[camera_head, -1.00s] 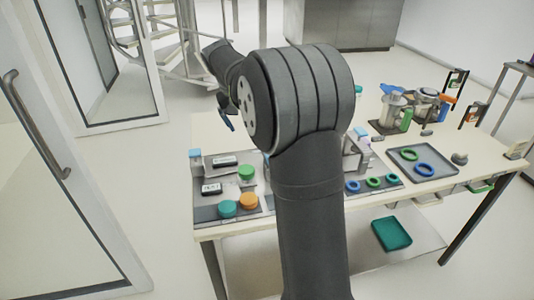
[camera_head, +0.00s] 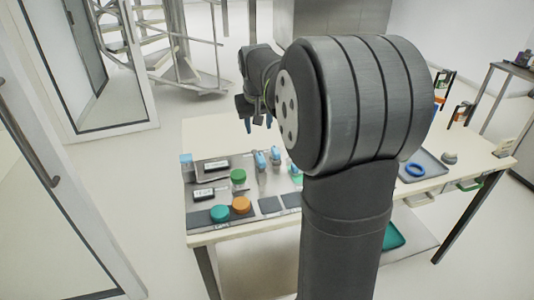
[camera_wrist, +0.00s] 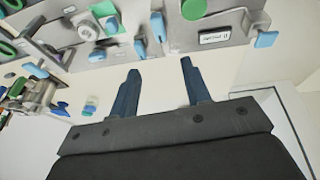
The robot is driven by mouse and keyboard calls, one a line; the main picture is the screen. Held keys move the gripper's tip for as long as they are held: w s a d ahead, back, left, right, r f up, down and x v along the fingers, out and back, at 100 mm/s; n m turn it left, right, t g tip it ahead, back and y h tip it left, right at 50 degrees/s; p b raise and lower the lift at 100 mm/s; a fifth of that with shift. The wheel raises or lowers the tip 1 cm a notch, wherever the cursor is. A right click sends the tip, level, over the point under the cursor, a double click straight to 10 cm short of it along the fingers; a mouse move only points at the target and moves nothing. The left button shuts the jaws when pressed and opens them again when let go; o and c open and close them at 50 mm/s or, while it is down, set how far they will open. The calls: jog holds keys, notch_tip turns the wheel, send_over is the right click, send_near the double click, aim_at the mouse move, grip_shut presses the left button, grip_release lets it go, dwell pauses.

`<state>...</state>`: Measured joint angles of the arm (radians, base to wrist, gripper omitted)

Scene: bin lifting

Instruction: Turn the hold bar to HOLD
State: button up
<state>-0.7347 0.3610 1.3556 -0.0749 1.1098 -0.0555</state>
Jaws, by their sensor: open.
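My gripper (camera_head: 258,123) is open and empty above the far side of the table in the head view. Its two dark blue fingers are apart in the wrist view (camera_wrist: 170,85), with pale surface between them. The grey panel (camera_head: 208,178) carries two small labelled plates, at the back (camera_head: 216,165) and at the front left (camera_head: 203,193). One labelled plate (camera_wrist: 214,37) shows in the wrist view beside a green round knob (camera_wrist: 193,9) and a blue tab (camera_wrist: 266,39); its writing is too small to read. I cannot tell which part is the hold bar.
A teal cap (camera_head: 220,213), an orange cap (camera_head: 241,204) and a green cap (camera_head: 238,176) sit at the left of the table. Blue-topped parts (camera_head: 261,161) stand nearby. A tray with a blue ring (camera_head: 415,170) lies right. My arm hides the table's middle.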

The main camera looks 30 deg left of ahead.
jog(key=d+y, duration=0.1)
jog(key=d, duration=0.2)
send_near(261, 158)
jog(key=x, duration=0.9)
grip_shut()
